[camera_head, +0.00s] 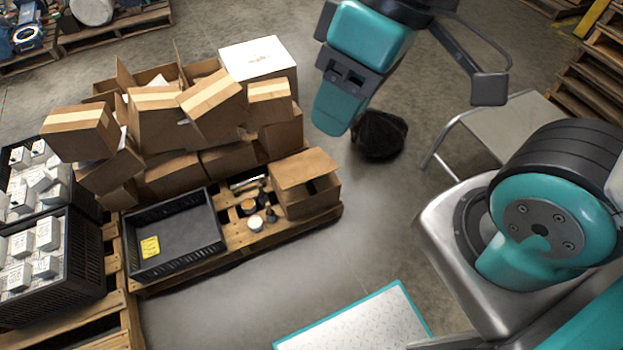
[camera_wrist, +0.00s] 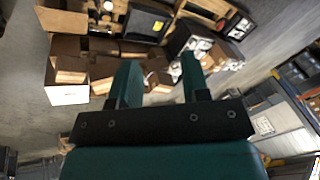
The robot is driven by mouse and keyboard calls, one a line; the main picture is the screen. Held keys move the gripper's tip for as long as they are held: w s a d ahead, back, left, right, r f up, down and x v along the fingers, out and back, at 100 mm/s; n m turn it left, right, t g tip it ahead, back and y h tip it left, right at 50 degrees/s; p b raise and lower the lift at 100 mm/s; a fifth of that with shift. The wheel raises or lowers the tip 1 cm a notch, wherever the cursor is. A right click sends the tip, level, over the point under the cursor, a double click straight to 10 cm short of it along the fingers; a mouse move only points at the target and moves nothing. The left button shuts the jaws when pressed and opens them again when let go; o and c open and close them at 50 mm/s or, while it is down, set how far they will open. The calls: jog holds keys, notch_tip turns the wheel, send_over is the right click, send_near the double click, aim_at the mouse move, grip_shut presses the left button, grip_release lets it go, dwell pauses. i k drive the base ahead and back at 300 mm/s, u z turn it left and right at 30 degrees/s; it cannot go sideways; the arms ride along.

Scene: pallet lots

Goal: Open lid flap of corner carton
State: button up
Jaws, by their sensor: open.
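The corner carton (camera_head: 308,198) is a brown box at the front right corner of a wooden pallet. In the wrist view, a brown carton (camera_wrist: 62,20) at the top left appears to be the same one. My gripper (camera_head: 340,115) hangs above the floor, up and right of the carton in the head view, apart from it. The wrist view shows its two teal fingers (camera_wrist: 158,72) spread, with nothing held between them.
Stacked brown cartons (camera_head: 160,115) and a white-topped carton (camera_head: 255,58) stand behind. A dark rounded object (camera_head: 380,135) lies below my gripper. A grey table (camera_head: 505,125) stands right.

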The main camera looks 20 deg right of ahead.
aim_at(298, 169)
jog(key=z, duration=1.3)
jog(key=k, duration=0.9)
jog(key=u, duration=1.05)
jog(key=i, duration=0.5)
